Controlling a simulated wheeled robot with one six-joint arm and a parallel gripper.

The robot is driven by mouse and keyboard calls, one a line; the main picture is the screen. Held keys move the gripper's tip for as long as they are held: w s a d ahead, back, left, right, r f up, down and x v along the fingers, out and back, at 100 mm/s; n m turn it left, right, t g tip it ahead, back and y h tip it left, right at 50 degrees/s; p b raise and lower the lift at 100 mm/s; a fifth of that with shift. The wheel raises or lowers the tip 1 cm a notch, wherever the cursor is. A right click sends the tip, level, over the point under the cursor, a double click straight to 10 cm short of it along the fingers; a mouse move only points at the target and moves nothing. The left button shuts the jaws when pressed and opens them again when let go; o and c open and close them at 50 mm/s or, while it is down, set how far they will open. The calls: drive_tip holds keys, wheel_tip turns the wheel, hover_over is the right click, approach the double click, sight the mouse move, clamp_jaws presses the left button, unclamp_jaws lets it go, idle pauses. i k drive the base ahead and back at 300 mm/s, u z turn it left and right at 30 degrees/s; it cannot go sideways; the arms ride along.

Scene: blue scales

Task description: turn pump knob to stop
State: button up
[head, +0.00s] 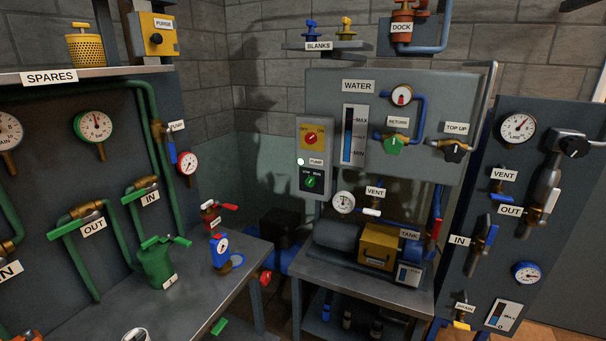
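A grey control box (314,120) hangs at the left edge of the WATER panel (455,95) in the head view. Its upper part has a yellow plate with a red knob (311,139) and small lettering on both sides. Below it are a pale round lamp (300,161) and a PUMP label (316,162). Under that, a black plate carries a green knob (310,182); its lettering is too small to read surely. The exact pointing of both knobs is hard to tell. My gripper is not in view.
A steel bench (195,300) with a green canister (157,262) and a blue gauge fitting (220,250) stands front left. A lower table (390,285) bears a motor and a yellow box (379,246) below the box. A valve panel (560,220) stands at right.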

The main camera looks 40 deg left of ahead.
sight(309, 181)
drive_tip(key=u, duration=0.6)
drive_tip(key=i, duration=1.1)
drive_tip(key=u, duration=1.8)
drive_tip(key=i, duration=0.65)
drive_tip(key=u, duration=0.45)
